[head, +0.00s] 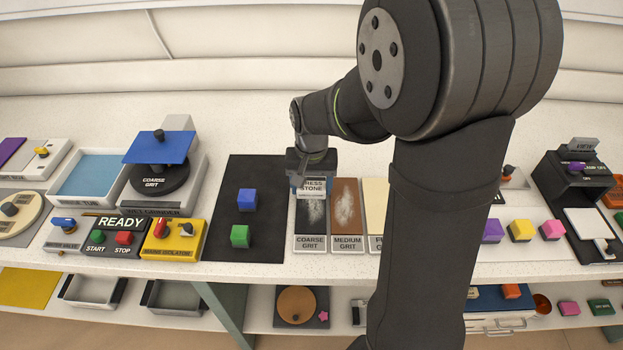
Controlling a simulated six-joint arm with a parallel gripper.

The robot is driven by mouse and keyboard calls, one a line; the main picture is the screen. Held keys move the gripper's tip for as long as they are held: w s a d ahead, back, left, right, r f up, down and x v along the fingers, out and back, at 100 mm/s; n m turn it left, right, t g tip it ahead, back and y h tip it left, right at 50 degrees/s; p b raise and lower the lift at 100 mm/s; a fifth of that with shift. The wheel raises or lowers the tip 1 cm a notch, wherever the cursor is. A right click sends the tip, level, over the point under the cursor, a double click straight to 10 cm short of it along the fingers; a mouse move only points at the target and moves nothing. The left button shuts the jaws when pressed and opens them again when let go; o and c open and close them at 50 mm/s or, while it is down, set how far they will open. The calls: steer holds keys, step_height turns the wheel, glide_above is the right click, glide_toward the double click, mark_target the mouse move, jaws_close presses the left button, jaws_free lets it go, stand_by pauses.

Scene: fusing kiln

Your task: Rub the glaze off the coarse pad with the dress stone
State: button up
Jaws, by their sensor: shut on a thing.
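My gripper (311,172) is shut on the dress stone (313,188), a pale block with a "DRESS STONE" label. The stone is at the far end of the coarse pad (311,222), a dark strip labelled "COARSE GRIT" in a grey frame. I cannot tell whether the stone touches the pad. Whitish glaze marks streak the pad's dark surface. The gripper and stone hide the pad's far end, and the fingertips are hard to make out.
The medium grit pad (346,208), brown with a pale smear, lies just right. A fine pad (375,205) beside it is partly behind my arm. Left is a black mat (268,173) with a blue cube (247,200) and a green cube (240,236). A grinder (158,180) stands further left.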

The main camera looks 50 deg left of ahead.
mark_target(311, 221)
steer(key=shift+s+d, duration=2.8)
steer(key=shift+w+a+f, duration=0.1)
steer(key=shift+w+a, duration=3.55)
steer(key=shift+w, duration=0.05)
steer(key=shift+s+d, duration=3.65)
steer(key=shift+s, duration=0.05)
steer(key=shift+w+a, duration=3.65)
